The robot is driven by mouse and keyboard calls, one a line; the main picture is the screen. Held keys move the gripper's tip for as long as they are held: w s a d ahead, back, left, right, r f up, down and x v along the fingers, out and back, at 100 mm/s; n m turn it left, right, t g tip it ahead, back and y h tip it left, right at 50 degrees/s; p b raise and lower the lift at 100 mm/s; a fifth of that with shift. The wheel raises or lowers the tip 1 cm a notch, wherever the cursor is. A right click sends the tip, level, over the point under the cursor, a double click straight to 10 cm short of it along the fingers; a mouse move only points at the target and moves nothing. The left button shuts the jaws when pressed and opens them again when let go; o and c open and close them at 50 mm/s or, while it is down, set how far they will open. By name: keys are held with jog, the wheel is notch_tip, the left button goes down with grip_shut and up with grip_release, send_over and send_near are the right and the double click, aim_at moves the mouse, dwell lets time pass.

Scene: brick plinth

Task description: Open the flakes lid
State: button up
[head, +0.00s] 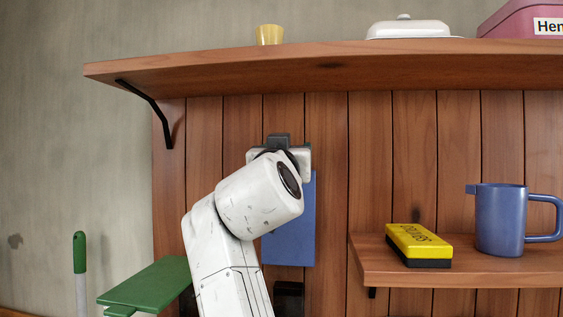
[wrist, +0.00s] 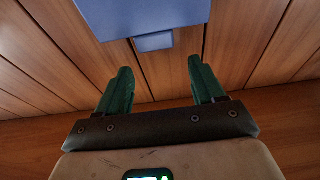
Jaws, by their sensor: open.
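No lid marked as flakes can be made out in either view. A blue flat-faced thing (head: 308,225) is against the plank wall behind my arm in the head view, partly hidden by it. In the wrist view a blue body (wrist: 145,14) with a small blue tab (wrist: 153,42) at its lower edge lies beyond my fingertips; it may be the same thing, and I cannot tell whether it is the flakes container. My gripper (wrist: 160,65) is open, its two green fingers apart with nothing between them. In the head view my arm hides the fingers.
An upper shelf (head: 330,65) carries a yellow cup (head: 270,34), a white lidded dish (head: 407,28) and a pink box (head: 520,19). A lower right shelf (head: 460,268) holds a yellow-and-black block (head: 418,243) and a blue mug (head: 500,220). A green slab (head: 150,280) is at lower left.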

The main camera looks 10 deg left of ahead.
jog(key=b+v, duration=0.2)
jog(key=v, duration=0.7)
jog(key=shift+s+b, duration=0.3)
jog(key=shift+b, duration=0.1)
jog(key=shift+a, duration=0.1)
